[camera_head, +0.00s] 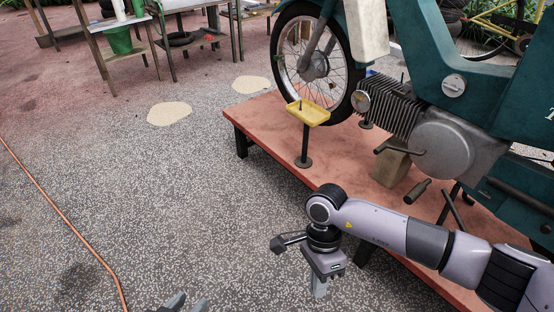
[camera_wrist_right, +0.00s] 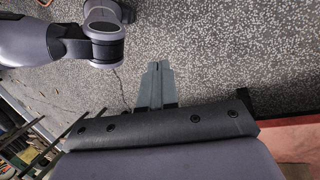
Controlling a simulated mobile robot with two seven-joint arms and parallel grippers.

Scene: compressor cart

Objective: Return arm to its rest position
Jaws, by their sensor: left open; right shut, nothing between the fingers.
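My right arm comes in from the right in the head view, in front of the red platform. Its gripper (camera_head: 320,288) points down over the speckled floor, beside the platform's front edge. In the right wrist view the two grey fingers (camera_wrist_right: 158,68) lie together with nothing between them, over bare floor. My left gripper (camera_head: 186,304) barely shows at the bottom edge of the head view. Its fingertips are apart, with no object seen between them; the rest of it is out of frame.
The red platform (camera_head: 268,128) carries a teal motorbike (camera_head: 440,90) and a stand with a yellow tray (camera_head: 308,112). An orange cable (camera_head: 75,225) runs along the floor at left. Workbenches with a green bucket (camera_head: 118,40) stand at the back left. The middle floor is clear.

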